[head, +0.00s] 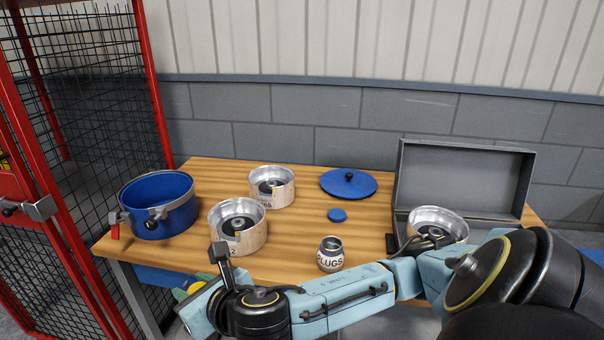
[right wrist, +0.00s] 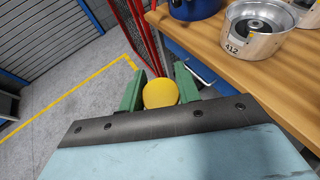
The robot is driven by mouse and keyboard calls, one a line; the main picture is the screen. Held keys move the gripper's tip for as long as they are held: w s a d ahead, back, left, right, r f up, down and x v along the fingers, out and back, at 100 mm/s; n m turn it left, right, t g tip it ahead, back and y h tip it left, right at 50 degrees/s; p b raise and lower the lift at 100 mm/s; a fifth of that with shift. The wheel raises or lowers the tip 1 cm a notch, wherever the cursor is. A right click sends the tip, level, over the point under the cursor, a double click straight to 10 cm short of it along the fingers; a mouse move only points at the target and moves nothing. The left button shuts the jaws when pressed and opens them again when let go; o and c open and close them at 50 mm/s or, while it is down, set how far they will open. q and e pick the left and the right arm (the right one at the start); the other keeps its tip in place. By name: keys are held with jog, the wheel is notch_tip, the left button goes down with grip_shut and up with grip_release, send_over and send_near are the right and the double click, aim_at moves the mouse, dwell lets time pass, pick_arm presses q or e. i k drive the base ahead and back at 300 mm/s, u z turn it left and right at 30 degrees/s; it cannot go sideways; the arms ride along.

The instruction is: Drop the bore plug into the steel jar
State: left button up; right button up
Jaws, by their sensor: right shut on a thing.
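The steel jar (head: 330,254), labelled PLUGS, stands upright near the table's front edge in the head view, its top uncovered. My right arm crosses low in front of the table to the left. My right gripper (right wrist: 160,90) has green fingers shut on a rounded yellow plug (right wrist: 160,94), seen in the right wrist view. In the head view the plug (head: 195,287) shows just off the table's front edge, left of the jar and partly hidden by my arm. My left gripper is not in view.
On the wooden table (head: 290,225) are a blue pot (head: 160,205), two metal housings (head: 237,226) (head: 271,186), a blue lid (head: 348,184) and a small blue disc (head: 337,215). An open grey case (head: 465,181) with another housing (head: 438,223) stands right. A red mesh cage (head: 85,110) stands left.

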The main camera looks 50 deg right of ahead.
aim_at(335, 266)
jog(key=z, duration=0.75)
jog(key=i, duration=0.9)
jog(key=z, duration=1.3)
jog(key=i, duration=0.15)
jog(key=z, duration=0.05)
